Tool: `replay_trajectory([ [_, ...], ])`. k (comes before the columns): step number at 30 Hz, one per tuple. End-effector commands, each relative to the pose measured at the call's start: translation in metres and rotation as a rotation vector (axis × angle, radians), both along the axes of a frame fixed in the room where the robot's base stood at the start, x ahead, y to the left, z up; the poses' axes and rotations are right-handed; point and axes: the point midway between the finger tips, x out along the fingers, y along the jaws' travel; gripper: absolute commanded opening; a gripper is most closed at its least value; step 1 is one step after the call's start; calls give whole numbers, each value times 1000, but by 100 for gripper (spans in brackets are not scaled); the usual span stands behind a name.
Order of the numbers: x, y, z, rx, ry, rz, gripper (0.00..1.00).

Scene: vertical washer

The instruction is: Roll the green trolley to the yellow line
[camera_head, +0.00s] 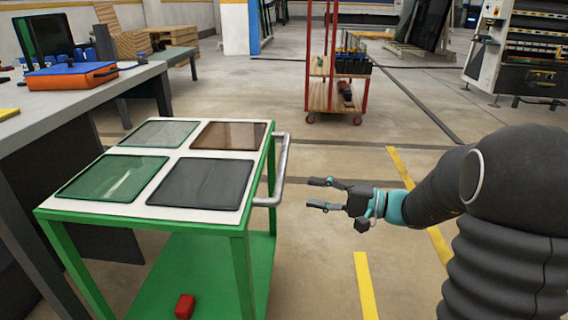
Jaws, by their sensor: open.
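The green trolley (60,213) stands at the left, with a white top that carries several glass panes in clear, brown and dark tones. Its grey metal handle (284,165) sticks out on the right side. My gripper (318,194) is open and empty, to the right of the handle and apart from it, with its fingers pointing left toward it. Yellow line pieces (365,285) lie on the floor: one in the front, right of the trolley, and another (410,180) running behind my arm, which hides part of it.
A small red block (185,306) sits on the trolley's lower shelf. A grey workbench (90,88) with an orange-blue case (70,76) stands close at the left. A red trolley (308,70) stands farther back. The floor between the green trolley and the yellow lines is clear.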

Motion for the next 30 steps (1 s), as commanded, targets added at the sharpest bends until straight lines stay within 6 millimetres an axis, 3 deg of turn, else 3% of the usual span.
replay_trajectory([
  [4, 36, -23, -9, 119, -40, -96, 48],
  [11, 56, -33, -11, 178, -73, -153, 48],
  [17, 65, -9, -6, 178, -73, -151, 48],
  [30, 98, 62, 9, 178, -70, -151, 48],
])
